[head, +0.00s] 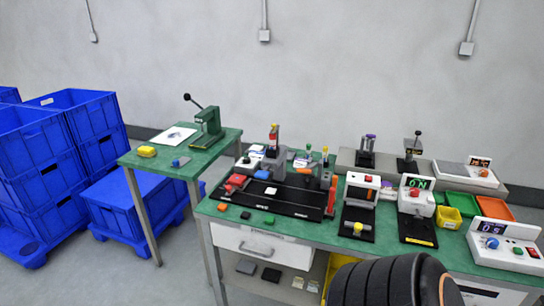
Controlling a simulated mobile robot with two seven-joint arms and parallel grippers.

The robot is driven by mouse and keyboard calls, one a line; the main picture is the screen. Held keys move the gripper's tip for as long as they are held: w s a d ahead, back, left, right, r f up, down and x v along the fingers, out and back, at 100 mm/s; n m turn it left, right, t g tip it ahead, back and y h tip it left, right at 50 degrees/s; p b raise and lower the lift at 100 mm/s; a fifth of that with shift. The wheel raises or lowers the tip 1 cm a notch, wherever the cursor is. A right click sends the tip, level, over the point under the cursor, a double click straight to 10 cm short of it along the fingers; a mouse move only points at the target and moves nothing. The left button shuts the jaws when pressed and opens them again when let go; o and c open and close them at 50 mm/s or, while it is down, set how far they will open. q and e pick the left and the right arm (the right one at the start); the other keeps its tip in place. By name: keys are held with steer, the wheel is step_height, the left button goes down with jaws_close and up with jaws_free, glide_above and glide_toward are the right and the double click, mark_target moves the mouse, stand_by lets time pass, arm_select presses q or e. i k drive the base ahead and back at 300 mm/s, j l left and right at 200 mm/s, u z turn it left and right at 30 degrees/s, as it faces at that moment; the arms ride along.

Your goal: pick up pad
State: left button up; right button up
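No single thing is clearly marked as the pad. A small white square (270,191) lies on the black fixture plate (285,205). On the shelf below are a flat grey piece (246,267) and a flat black piece (271,275). Neither gripper is in view. A dark ribbed arm part of mine with an orange ring covers the bottom right and hides part of the bench front.
Blue crates (45,170) stack at far left. Test devices, a yellow bin (448,217) and green and orange trays crowd the bench's right.

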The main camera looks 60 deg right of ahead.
mark_target(269, 220)
steer(key=z, duration=1.75)
